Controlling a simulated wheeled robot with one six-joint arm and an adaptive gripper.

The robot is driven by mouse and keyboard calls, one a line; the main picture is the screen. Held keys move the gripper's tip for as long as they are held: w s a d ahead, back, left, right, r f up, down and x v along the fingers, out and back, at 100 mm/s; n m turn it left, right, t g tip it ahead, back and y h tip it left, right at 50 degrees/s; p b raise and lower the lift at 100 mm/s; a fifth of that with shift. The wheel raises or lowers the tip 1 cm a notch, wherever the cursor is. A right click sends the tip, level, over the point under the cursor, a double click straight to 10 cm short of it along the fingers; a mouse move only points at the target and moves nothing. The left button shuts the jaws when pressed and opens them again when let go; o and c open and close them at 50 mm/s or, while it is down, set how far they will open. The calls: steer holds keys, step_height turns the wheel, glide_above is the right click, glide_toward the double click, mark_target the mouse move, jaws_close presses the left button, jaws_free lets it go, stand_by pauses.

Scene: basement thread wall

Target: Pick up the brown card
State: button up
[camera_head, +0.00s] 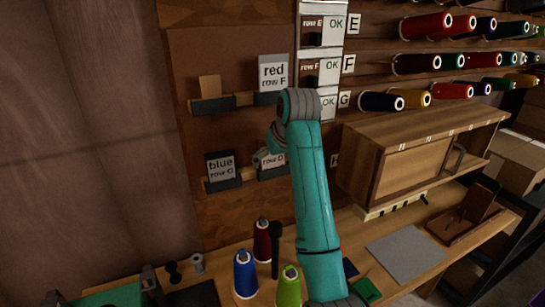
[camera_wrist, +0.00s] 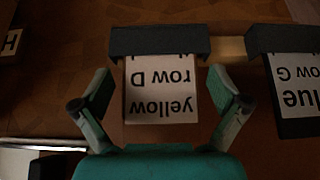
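A plain brown card (camera_head: 210,86) stands upright in a dark holder (camera_head: 213,105) on the wall board's upper ledge, at the left in the head view. My gripper (camera_head: 275,145) is lower and to its right, at the lower ledge. In the wrist view my gripper (camera_wrist: 160,100) is open, with one finger on each side of a pale card reading "yellow row D" (camera_wrist: 160,85), which appears upside down. The fingers look apart from that card. The "row D" card also shows partly in the head view (camera_head: 268,161), behind my gripper. The brown card is not in the wrist view.
A "red row F" card (camera_head: 273,72) stands right of the brown card. A "blue row G" card (camera_head: 221,167) stands on the lower ledge, left of my gripper. Thread cones (camera_head: 246,272) stand on the bench below. A wooden cabinet (camera_head: 415,160) is at the right.

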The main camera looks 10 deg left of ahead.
steer(key=c, duration=0.5)
steer(key=shift+r, duration=0.15)
